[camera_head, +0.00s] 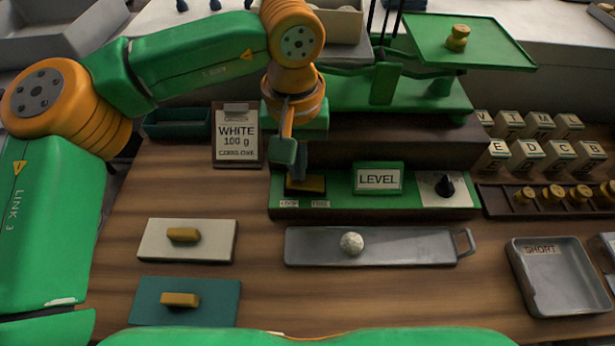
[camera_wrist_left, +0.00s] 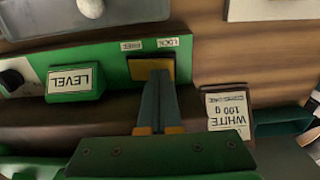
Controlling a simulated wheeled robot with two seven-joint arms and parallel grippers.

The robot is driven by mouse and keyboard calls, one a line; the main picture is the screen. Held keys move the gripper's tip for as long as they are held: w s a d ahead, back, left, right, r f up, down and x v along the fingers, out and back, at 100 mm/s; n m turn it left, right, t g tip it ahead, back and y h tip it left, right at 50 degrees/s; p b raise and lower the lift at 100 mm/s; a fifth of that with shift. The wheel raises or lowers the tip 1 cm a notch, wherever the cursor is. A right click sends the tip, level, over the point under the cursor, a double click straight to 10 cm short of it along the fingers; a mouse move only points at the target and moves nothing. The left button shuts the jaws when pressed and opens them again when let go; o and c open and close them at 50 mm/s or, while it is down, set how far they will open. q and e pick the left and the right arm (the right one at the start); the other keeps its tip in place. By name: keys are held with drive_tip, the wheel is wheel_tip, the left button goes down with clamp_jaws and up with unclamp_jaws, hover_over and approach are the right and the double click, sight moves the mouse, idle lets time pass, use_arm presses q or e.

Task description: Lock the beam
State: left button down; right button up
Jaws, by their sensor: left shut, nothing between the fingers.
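The green balance base carries a yellow block (camera_head: 314,185) behind two small labels, which read LOCK and FREE in the left wrist view. The yellow block also shows there (camera_wrist_left: 140,69), spanning behind both labels; I cannot tell its setting. The balance beam (camera_head: 345,70) is partly hidden by my left arm. My left gripper (camera_head: 290,178) points down at the yellow block with its fingers together and nothing between them. In the left wrist view its fingertips (camera_wrist_left: 158,74) overlap the block; I cannot tell if they touch it. My right gripper is out of view.
A LEVEL sign (camera_head: 378,179) and a black knob (camera_head: 445,186) stand right of the block. A WHITE 100 g card (camera_head: 237,138) is at left. In front lies a metal tray (camera_head: 410,247) with a pale ball. A green pan (camera_head: 490,45) holds a brass weight at back right.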

use_arm(q)
drive_tip(key=shift+f+b, duration=0.4)
drive_tip(key=shift+f, duration=0.15)
wheel_tip(320, 180, up, 7)
drive_tip(key=p, duration=0.6)
drive_tip(key=shift+r+p, duration=0.15)
drive_tip(key=shift+p, duration=0.15)
